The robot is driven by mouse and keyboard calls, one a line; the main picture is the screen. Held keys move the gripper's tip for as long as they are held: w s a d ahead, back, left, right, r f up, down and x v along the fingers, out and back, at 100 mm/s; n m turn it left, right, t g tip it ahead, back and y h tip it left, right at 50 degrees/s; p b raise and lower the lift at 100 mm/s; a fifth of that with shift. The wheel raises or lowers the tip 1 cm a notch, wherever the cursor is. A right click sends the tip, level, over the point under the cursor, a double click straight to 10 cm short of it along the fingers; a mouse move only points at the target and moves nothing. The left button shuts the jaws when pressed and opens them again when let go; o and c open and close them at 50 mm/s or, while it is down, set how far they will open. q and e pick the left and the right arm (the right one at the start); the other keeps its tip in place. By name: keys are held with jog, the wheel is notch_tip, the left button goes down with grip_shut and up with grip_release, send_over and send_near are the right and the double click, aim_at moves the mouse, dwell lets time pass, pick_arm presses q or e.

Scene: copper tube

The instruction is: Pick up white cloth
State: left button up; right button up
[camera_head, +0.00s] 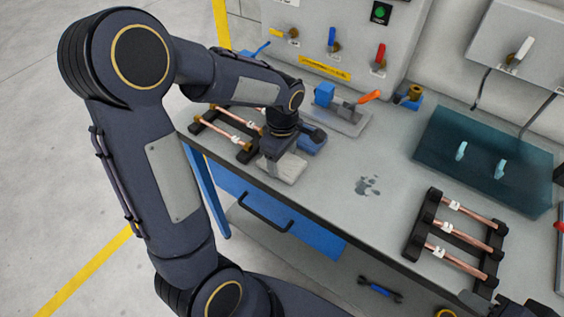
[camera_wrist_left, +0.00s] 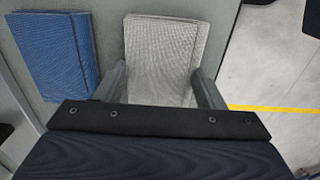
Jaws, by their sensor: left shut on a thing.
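The white cloth (camera_head: 288,173) is a folded pale rectangle near the front edge of the workbench, left of centre in the head view. My left gripper (camera_head: 277,157) points down at it from above. In the left wrist view the cloth (camera_wrist_left: 161,45) lies between the two fingers of the gripper (camera_wrist_left: 161,82), which is shut on it. The cloth looks to be at bench level; I cannot tell whether it is clear of the surface. A dark part of my right gripper (camera_head: 490,303) shows at the bottom right, its fingers not clearly visible.
A folded blue cloth (camera_head: 314,141) lies right beside the white one. Racks with copper tubes stand at left (camera_head: 208,124) and right (camera_head: 424,225).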

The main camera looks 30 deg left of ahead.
aim_at(282, 163)
pick_arm(q)
jog(key=shift+r, duration=0.6)
jog(key=r, duration=0.2)
jog(key=shift+s+r, duration=0.2)
jog(key=shift+r, duration=0.1)
jog(key=s+d+r+b, duration=0.1)
jog(key=s+d+r, duration=0.1)
jog(key=s+r, duration=0.7)
jog(key=s, duration=0.4)
jog(key=shift+s+d, duration=0.2)
jog(key=shift+d, duration=0.05)
jog(key=shift+r, duration=0.1)
